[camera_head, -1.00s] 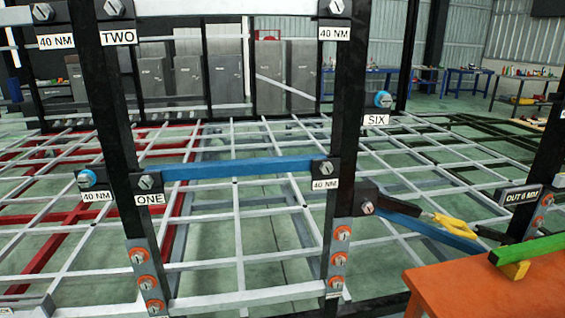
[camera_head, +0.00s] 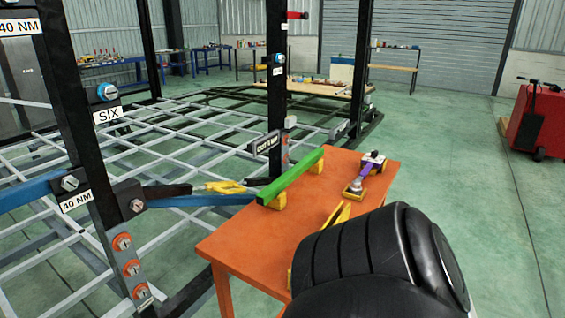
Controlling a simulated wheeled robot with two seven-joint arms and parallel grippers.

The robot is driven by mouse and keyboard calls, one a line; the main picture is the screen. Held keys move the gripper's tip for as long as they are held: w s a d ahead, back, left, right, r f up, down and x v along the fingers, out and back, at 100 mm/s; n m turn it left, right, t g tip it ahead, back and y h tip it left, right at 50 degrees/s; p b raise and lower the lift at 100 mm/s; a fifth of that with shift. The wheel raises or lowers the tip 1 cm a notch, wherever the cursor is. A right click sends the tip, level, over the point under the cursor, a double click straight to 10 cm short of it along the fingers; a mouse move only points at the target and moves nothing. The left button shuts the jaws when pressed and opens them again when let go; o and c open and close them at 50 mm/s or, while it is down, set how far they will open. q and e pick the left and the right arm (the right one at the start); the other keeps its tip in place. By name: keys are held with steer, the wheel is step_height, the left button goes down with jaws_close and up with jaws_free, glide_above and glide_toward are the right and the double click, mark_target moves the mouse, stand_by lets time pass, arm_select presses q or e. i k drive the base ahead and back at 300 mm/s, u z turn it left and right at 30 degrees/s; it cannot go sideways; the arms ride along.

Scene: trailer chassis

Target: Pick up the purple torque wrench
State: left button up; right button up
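The purple torque wrench (camera_head: 367,171) lies on the orange table (camera_head: 240,237), near its far right corner. It has a purple handle, a dark head at the far end and a grey part at the near end. Small yellow supports hold it up off the table top. Nothing touches it, and it is in full view. Neither of my grippers is in view. A black ribbed part of my own arm covers the near right part of the table.
A green bar (camera_head: 291,178) rests on yellow blocks (camera_head: 279,201) at the table's left edge. Another yellow piece (camera_head: 337,213) is partly hidden behind my arm. The trailer frame (camera_head: 170,140) with black posts stands at left. Green floor (camera_head: 450,150) is open at right; a red cart (camera_head: 537,121) stands there.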

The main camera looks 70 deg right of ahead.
mark_target(355, 188)
steer(key=z, duration=4.15)
steer(key=i, duration=2.7)
steer(key=u, duration=3.5)
steer(key=i, duration=0.5)
steer(key=u, duration=0.05)
